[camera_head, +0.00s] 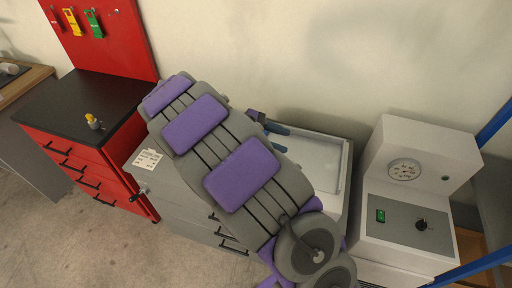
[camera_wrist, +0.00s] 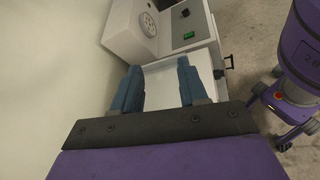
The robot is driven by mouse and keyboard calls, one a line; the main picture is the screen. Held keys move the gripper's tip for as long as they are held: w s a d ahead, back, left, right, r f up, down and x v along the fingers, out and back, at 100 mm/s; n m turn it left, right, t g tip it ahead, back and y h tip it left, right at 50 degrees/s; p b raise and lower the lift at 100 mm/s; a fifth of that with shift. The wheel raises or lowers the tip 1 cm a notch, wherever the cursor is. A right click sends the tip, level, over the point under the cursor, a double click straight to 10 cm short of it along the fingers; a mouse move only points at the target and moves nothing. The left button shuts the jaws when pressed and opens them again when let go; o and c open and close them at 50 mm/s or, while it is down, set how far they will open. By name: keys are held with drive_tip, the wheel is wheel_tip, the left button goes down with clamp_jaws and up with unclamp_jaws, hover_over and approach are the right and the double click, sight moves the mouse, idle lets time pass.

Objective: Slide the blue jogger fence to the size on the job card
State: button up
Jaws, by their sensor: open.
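My gripper (camera_wrist: 158,66) shows its two blue-grey fingers spread apart in the wrist view, with nothing between them but the white tray surface beyond. In the head view the gripper (camera_head: 273,127) is partly hidden behind my arm, over the back left of the shallow white tray (camera_head: 347,170). The tray also shows in the wrist view (camera_wrist: 168,84). A small white card with print (camera_head: 147,159), perhaps the job card, lies on the grey unit's left end; its text is too small to read. I cannot pick out the blue jogger fence; my arm covers much of the unit.
A white machine with a dial (camera_head: 404,170), a green display and a black knob stands right of the tray. A red cabinet with a black top (camera_head: 85,105) stands left. A blue frame (camera_head: 470,268) edges the right. The wall is close behind; floor is clear at lower left.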

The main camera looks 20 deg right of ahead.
drive_tip(key=w+a+f+n+t+h+b, duration=0.1)
drive_tip(key=w+a+f+n+t+h, duration=0.35)
drive_tip(key=a+f, duration=0.5)
drive_tip(key=w+a+f+n+t+h+b, duration=0.1)
drive_tip(key=w+a+f+n+t, duration=0.2)
drive_tip(key=w+a+f+n, duration=0.45)
drive_tip(key=shift+m, duration=0.8)
drive_tip(key=w+d+b, duration=0.1)
drive_tip(key=d, duration=0.4)
drive_tip(key=w+d+f+b, duration=0.1)
drive_tip(key=d, duration=0.4)
drive_tip(key=w+d+f+b, duration=0.1)
drive_tip(key=d, duration=0.5)
drive_tip(key=shift+w+f, duration=0.1)
drive_tip(key=shift+f, duration=0.1)
drive_tip(key=shift+a, duration=0.1)
drive_tip(key=shift+c, duration=0.2)
clamp_jaws()
